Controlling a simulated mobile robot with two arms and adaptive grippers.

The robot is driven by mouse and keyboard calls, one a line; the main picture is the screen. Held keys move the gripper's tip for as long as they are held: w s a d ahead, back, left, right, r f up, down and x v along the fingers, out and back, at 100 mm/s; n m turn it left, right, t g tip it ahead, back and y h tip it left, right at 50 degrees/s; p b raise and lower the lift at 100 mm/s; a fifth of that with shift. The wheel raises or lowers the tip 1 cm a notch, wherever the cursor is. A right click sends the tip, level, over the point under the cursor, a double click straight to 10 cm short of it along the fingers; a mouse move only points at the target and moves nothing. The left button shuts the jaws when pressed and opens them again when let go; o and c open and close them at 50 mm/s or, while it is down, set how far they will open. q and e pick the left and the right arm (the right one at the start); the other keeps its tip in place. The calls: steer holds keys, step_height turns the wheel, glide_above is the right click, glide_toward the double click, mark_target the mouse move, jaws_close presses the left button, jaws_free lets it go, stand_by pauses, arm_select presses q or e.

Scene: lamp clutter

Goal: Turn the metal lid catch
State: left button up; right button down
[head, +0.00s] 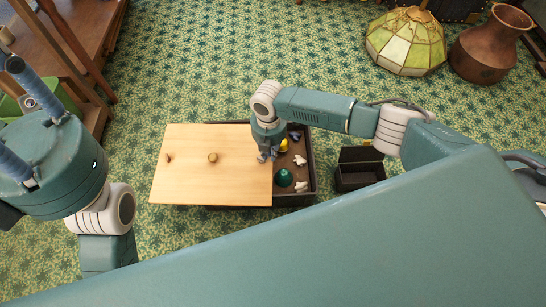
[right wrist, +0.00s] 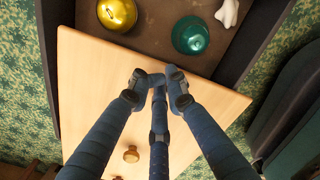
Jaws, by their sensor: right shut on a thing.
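A pale wooden lid (head: 190,185) with two round knobs lies over the left and middle of a dark box (head: 315,190), whose right end is uncovered. My right gripper (head: 267,156) is at the lid's right edge. In the right wrist view, my right gripper's fingertips (right wrist: 157,80) are closed together on the edge of the lid (right wrist: 95,90). I cannot make out a metal catch there. My left gripper (head: 25,100) is partly in view at the far left, away from the box; its fingertips are not clear.
In the uncovered end are a green dome (head: 284,178), a yellow round piece (head: 283,146) and several white pieces. A small dark box (head: 360,178) stands to the right. A glass lampshade (head: 405,42) and a brown jug (head: 488,50) stand at the back right.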

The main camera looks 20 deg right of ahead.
steer(key=shift+n, duration=1.6)
steer(key=c, duration=2.1)
jaws_free()
